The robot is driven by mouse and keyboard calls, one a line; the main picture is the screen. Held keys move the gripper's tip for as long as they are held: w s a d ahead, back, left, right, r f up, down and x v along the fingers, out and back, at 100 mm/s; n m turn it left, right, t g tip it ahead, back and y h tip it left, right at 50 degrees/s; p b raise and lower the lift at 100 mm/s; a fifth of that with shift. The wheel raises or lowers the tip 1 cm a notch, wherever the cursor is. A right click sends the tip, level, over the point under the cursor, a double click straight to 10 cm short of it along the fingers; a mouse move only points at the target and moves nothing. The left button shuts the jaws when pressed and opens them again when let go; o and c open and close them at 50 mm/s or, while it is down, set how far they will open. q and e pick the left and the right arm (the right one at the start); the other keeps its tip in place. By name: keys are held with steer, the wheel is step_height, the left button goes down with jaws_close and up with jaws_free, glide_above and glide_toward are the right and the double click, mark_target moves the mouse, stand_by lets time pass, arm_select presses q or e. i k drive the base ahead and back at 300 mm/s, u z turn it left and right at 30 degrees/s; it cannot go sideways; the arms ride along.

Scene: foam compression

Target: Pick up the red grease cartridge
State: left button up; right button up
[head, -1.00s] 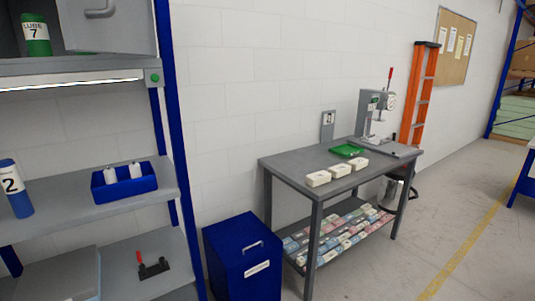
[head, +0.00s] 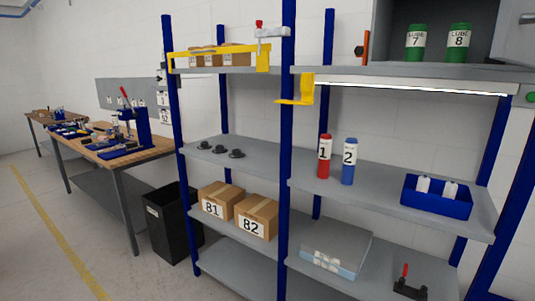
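The red grease cartridge (head: 324,157), labelled 1, stands upright on the middle shelf (head: 385,199) of the right-hand rack section, just right of the blue upright. A blue cartridge (head: 348,162), labelled 2, stands close beside it on the right. Neither of my grippers shows in the head view, so nothing is seen touching the cartridge.
A blue bin (head: 436,197) with white bottles sits right on the same shelf. Green lube containers (head: 416,42) are in the cabinet above. Boxes 81 (head: 212,201) and 82 (head: 256,217) sit lower left. A black bin (head: 172,224) and workbench (head: 120,147) stand left.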

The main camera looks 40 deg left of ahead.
mark_target(325, 139)
steer(key=u, duration=0.45)
steer(key=k, duration=0.65)
steer(key=z, duration=1.05)
steer(key=i, duration=0.7)
steer(key=z, duration=0.45)
steer(key=i, duration=1)
steer(key=u, duration=0.95)
steer(key=i, duration=0.65)
steer(key=u, duration=1.1)
steer(key=i, duration=0.25)
steer(key=z, duration=0.05)
